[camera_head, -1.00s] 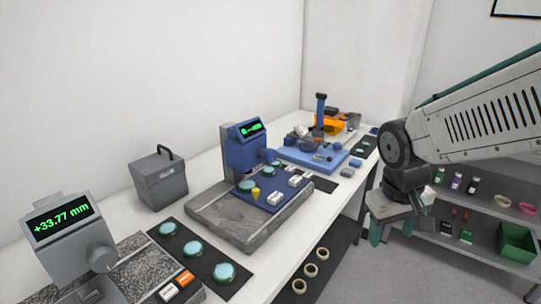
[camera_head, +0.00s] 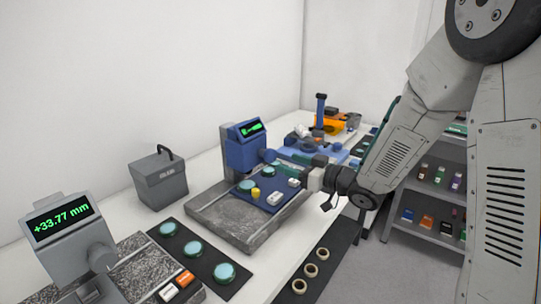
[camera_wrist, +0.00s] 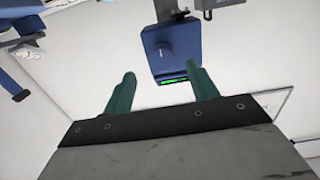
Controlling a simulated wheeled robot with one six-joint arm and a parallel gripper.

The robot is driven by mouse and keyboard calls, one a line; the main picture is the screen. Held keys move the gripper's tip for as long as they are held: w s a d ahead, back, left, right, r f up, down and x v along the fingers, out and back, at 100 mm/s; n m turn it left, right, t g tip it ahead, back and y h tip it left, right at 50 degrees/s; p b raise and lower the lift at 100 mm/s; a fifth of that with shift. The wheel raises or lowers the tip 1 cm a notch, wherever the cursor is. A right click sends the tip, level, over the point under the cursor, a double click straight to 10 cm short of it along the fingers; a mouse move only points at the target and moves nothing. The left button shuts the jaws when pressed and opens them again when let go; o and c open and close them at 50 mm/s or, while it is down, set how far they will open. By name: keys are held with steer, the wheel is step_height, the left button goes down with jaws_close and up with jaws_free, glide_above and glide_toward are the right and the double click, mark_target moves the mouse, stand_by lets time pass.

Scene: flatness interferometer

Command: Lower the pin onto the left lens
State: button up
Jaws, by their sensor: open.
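The blue instrument (camera_head: 240,153) with a green display stands on a grey stone base (camera_head: 222,222) in the head view. It has a round blue knob (camera_head: 268,156) on its right side. On its blue plate (camera_head: 273,205) are a left teal lens (camera_head: 246,186) and another teal lens (camera_head: 267,171) behind and to the right. I cannot make out the pin. My gripper (camera_head: 297,166) is open and empty, to the right of the knob and apart from it. In the wrist view its green fingers (camera_wrist: 160,72) point towards the blue instrument (camera_wrist: 180,40).
A grey gauge (camera_head: 72,232) reading +33.77 mm and a black mat (camera_head: 214,263) with teal discs stand nearer. A grey box (camera_head: 158,182) is behind; a blue setup (camera_head: 300,146) lies beyond.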

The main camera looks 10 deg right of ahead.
mark_target(273, 156)
steer(key=shift+y, duration=0.3)
steer(key=x, duration=0.7)
steer(key=shift+w+a+r, duration=0.25)
steer(key=shift+a+r, duration=0.1)
steer(key=c, duration=1)
